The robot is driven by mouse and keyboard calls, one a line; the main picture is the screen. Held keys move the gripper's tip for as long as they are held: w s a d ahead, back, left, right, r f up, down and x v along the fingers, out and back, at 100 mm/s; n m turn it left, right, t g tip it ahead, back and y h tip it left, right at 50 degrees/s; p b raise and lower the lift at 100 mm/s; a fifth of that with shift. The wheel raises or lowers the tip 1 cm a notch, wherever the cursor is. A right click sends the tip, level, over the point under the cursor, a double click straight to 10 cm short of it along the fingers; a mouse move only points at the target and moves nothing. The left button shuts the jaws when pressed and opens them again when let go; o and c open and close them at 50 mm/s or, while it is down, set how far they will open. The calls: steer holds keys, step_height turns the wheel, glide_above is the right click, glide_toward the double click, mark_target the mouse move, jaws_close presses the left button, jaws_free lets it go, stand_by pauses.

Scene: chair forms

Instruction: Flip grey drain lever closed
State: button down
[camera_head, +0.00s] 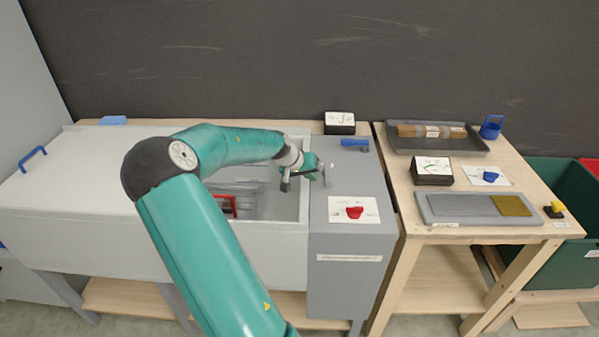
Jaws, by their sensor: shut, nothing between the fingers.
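My teal arm reaches over the sink basin (277,208) to the grey cabinet (350,277) on its right. My gripper (322,179) is shut and empty, by the basin's right rim and the cabinet's left edge. A small grey piece beside the gripper (330,167) may be the drain lever. It is partly hidden by the gripper, so its position and any contact cannot be told.
A blue handle (355,143) and a red knob on a white card (355,212) are on the cabinet top. A black box (339,123) stands behind. A wooden table (400,200) with trays stands right. A red object (229,206) lies in the basin.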

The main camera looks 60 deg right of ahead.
steer(key=shift+s+d, duration=0.35)
steer(key=shift+s, duration=0.5)
steer(key=shift+w, duration=0.1)
